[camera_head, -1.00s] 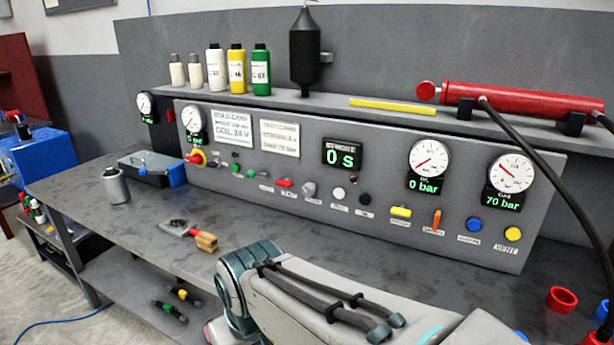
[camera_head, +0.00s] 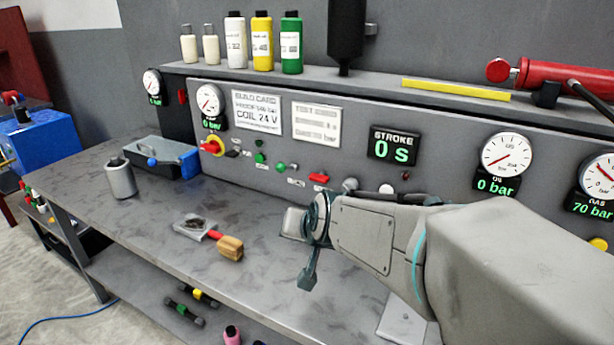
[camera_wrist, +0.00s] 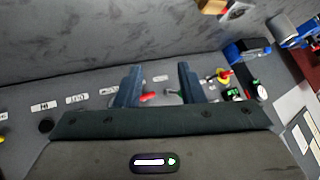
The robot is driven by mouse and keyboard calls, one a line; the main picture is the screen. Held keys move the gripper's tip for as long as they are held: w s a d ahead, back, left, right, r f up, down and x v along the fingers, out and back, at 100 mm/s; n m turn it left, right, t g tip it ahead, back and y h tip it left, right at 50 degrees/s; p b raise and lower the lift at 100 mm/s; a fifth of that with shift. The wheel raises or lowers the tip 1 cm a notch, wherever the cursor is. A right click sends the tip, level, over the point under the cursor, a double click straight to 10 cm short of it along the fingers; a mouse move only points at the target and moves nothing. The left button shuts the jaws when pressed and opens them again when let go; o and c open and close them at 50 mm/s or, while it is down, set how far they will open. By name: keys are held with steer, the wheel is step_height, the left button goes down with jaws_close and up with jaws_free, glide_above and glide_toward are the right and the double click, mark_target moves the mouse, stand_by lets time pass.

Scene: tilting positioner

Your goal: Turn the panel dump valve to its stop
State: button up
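The grey control panel (camera_head: 270,160) carries several knobs and levers with small labels I cannot read, so I cannot tell for sure which is the dump valve. A red lever handle (camera_head: 318,178) sits low on the panel; in the wrist view the red handle (camera_wrist: 148,97) shows between my fingers, beyond them and partly hidden by my gripper body. A grey knob (camera_head: 350,184) is just right of it. My gripper (camera_wrist: 159,68) is open and empty, its two fingers spread. In the head view it is in front of the panel, above the bench; no contact shows.
A red-and-yellow knob (camera_head: 213,146) and green buttons (camera_head: 281,168) are left of the red handle. My arm covers the panel's lower right.

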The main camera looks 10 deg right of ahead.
steer(key=w+a+m+t+b, duration=0.3)
steer(key=w+a+m+t, duration=0.15)
steer(key=w, duration=0.75)
steer(key=m+t+h+b, duration=0.1)
steer(key=m+h+b, duration=0.4)
steer(key=m+h, duration=1.05)
glide_toward(317, 181)
steer(key=w+d+y, duration=0.1)
steer(key=w+d, duration=0.1)
steer(key=w+d+r+m+y+p, duration=0.1)
steer(key=w+d, duration=0.2)
steer(key=w+d+m+y+p, duration=0.1)
steer(key=w+d, duration=0.1)
steer(key=w, duration=0.1)
steer(key=shift+w+d+r, duration=0.2)
steer(key=shift+d+r, duration=0.05)
steer(key=shift+r, duration=0.1)
jaws_close()
